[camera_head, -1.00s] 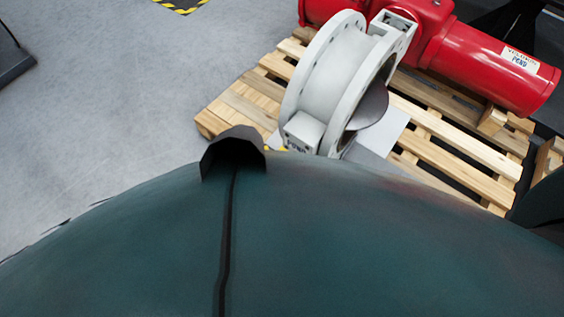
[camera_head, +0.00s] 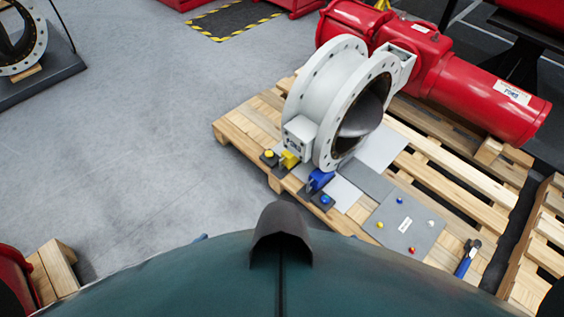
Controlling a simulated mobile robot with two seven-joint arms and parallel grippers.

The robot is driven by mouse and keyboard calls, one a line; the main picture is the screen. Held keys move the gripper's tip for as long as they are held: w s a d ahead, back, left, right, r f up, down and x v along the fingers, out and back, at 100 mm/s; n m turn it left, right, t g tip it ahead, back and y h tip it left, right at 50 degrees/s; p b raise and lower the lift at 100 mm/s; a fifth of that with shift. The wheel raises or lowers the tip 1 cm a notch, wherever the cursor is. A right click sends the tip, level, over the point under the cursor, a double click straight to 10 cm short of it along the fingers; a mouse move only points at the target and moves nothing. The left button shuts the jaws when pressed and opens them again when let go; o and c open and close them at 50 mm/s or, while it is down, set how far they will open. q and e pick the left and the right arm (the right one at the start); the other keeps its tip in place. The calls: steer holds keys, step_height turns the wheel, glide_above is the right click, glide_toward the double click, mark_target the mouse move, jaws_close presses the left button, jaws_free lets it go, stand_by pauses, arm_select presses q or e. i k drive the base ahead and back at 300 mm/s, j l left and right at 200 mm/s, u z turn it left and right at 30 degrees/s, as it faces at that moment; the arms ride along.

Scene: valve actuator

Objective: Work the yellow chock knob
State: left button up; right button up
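A small yellow knob (camera_head: 268,153) sits on a dark base at the left edge of the wooden pallet. Beside it a yellow chock (camera_head: 289,160) stands at the foot of the white flanged valve (camera_head: 338,100). To the right and nearer are a blue chock (camera_head: 319,180) and a blue knob (camera_head: 326,199) on a dark base. The yellow parts are small in view, so the knob's exact setting cannot be made out. Neither of my grippers is in view.
A red cylindrical actuator (camera_head: 475,85) adjoins the valve on the pallet (camera_head: 240,125). A grey plate (camera_head: 400,224) with coloured knobs lies nearer, and a blue-handled tool (camera_head: 467,260) lies at its right. Open grey floor (camera_head: 140,150) is left of the pallet.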

mark_target(269, 154)
steer(key=j+z, duration=0.1)
steer(key=z, duration=0.55)
steer(key=i+j+z, duration=0.15)
steer(key=j+z, duration=0.15)
steer(key=j, duration=0.2)
steer(key=i+j+z, duration=0.1)
steer(key=j+z, duration=0.2)
steer(key=j, duration=0.25)
